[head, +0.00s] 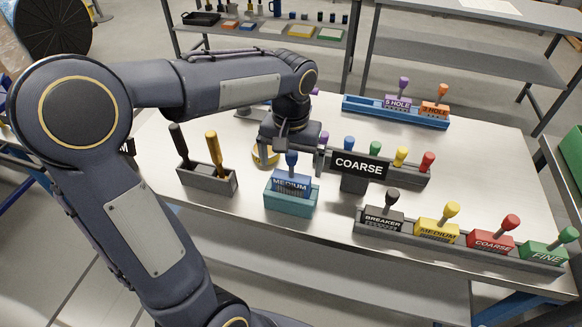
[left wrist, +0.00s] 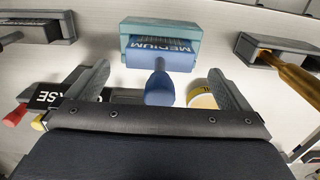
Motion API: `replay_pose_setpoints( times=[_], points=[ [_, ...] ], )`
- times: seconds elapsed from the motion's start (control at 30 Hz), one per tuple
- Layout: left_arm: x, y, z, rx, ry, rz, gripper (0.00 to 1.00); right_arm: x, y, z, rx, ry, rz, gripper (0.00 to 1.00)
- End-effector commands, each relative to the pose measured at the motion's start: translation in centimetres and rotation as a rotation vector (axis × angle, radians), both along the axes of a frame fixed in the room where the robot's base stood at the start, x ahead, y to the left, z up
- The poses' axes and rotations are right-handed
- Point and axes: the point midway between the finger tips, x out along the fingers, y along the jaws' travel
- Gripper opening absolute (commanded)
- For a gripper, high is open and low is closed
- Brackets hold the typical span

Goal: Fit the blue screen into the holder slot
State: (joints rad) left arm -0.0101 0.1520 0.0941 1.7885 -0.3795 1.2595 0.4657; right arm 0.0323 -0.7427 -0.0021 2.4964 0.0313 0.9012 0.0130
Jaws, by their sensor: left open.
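The blue screen (head: 291,182), labelled MEDIUM, stands upright in the teal holder (head: 290,204) near the table's front edge. Its label and part of its mesh show above the holder's front wall. In the left wrist view the blue screen (left wrist: 160,58) lies against the teal holder (left wrist: 160,27), its blue knob pointing toward my gripper. My left gripper (head: 290,140) is over the knob. Its two fingers (left wrist: 160,88) are spread on either side of the knob, with gaps on both sides. How deep the screen sits cannot be told. My right gripper is not in view.
A COARSE sign (head: 358,166) stands right of the holder, before a grey rack of coloured knobs. A front rack (head: 450,244) holds several labelled screens. A grey box (head: 207,181) with two handled tools is at left. A blue tray (head: 395,112) is behind.

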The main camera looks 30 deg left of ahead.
Motion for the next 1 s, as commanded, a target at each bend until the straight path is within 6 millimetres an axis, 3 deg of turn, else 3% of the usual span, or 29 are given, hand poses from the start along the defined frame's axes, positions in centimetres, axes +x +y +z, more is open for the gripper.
replay_pose_setpoints(
  times=[0.1, 0.3, 0.9, 1.0],
  points=[
    [0.1, 0.0, 2.2, -0.001, -0.005, 0.001, 1.0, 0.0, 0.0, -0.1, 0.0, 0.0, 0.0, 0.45],
    [0.0, 0.0, 4.5, -0.001, -0.001, 0.001, 1.0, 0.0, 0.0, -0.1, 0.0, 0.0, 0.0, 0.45],
    [-0.1, 0.0, 4.8, -0.001, -0.001, 0.001, 1.0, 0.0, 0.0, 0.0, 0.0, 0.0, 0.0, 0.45],
    [-0.9, 0.1, 4.9, -0.015, -0.017, -0.005, 1.0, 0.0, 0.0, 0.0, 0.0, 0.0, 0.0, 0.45]
  ],
)
